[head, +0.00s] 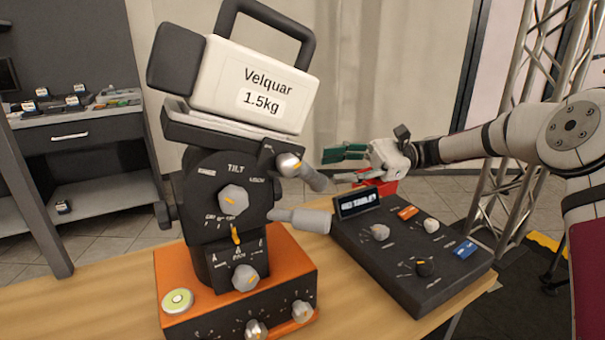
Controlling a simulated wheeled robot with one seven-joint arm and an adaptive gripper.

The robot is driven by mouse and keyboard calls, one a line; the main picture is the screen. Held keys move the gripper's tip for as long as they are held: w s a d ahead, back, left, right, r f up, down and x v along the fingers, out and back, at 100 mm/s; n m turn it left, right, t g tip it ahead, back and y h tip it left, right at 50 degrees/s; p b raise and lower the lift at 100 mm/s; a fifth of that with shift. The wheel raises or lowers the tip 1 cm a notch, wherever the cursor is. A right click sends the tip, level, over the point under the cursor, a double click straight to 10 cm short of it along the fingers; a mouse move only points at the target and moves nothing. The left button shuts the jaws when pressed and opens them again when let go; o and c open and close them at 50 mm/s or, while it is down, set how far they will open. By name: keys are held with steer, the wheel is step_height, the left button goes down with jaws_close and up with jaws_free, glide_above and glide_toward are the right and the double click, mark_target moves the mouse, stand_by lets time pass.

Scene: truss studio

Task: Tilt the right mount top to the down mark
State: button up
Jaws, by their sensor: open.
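One mount shows: a black tilt head (205,180) marked TILT, on an orange base (180,280). Its top carries a white block (255,80) labelled Velquar 1.5kg, with a black handle. The top leans, its right side lower. A grey knob (233,199) sits on the tilt face, above an orange pointer (236,234) and small marks too small to read. Two grey-ended levers, an upper one (318,180) and a lower one (305,220), stick out to the right. My gripper (345,165) is open and empty, its fingers pointing left near the upper lever; contact cannot be told.
A black control box (450,275) with a small display and knobs stands right of the mount on the wooden table (110,290). A red object (383,188) shows below my gripper. A metal truss (510,150) stands behind my arm. A grey workbench is at the back left.

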steer(key=b+x, duration=0.1)
steer(key=x, duration=0.7)
jaws_close()
